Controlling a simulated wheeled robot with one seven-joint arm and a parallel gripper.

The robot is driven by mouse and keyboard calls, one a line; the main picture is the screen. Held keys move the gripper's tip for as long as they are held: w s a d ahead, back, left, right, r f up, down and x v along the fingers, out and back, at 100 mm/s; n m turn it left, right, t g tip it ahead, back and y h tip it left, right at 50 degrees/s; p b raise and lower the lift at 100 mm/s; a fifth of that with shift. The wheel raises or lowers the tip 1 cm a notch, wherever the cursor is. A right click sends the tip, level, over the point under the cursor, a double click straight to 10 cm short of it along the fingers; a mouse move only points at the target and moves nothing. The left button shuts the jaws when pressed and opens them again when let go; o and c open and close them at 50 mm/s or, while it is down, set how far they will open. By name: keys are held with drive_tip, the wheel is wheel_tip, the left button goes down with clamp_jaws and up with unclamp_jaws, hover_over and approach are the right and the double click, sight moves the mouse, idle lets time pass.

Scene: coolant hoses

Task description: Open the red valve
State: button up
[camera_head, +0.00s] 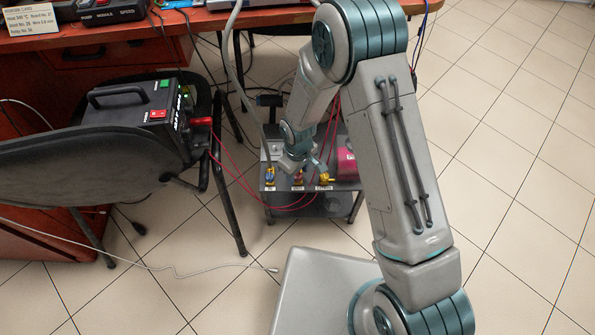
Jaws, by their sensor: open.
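The red valve (298,178) is small and stands on the front part of a low grey cart, between a blue valve (270,174) and a yellow valve (325,178). Small labels sit in front of the valves. My gripper (301,167) is open, just above and behind the red valve in the picture, pointing down. My wrist hides part of the cart top behind it. The picture is too small to tell whether the fingers touch the red valve, or how its handle is turned.
The cart (315,199) also bears a pink cylinder (347,163) right of the valves. Red hoses (230,165) run from it to a black device (140,115) on a chair (90,160) at left. A desk (200,22) stands behind. Tiled floor at right is clear.

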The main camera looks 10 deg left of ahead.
wheel_tip(320, 180, up, 13)
drive_tip(key=p, duration=0.4)
drive_tip(key=shift+r, duration=0.2)
wheel_tip(320, 180, up, 14)
drive_tip(key=m+p, duration=0.2)
drive_tip(key=p, duration=0.5)
hover_over(298, 175)
drive_tip(key=w+d, duration=0.1)
drive_tip(key=d, duration=0.5)
drive_tip(key=s+d+r+m+t+p, duration=0.1)
drive_tip(key=d+r+m+p, duration=0.2)
drive_tip(key=r, duration=0.4)
drive_tip(key=d+r+p, duration=0.3)
drive_tip(key=d+r, duration=0.1)
drive_tip(key=r, duration=0.3)
drive_tip(key=s+d+r+m+p, duration=0.2)
drive_tip(key=s+d+r+p, duration=0.2)
drive_tip(key=r, duration=0.4)
drive_tip(key=s+d+r+m+t+p, duration=0.1)
drive_tip(key=s+d+r+m+p, duration=0.1)
drive_tip(key=s+d+r+p, duration=0.2)
drive_tip(key=s+d+r+m+p, duration=0.3)
drive_tip(key=s+d+r+p, duration=0.2)
drive_tip(key=r, duration=0.7)
drive_tip(key=shift+r+t+p, duration=0.3)
drive_tip(key=shift+t+p, duration=0.1)
drive_tip(key=shift+p, duration=0.75)
drive_tip(key=shift+c, duration=1)
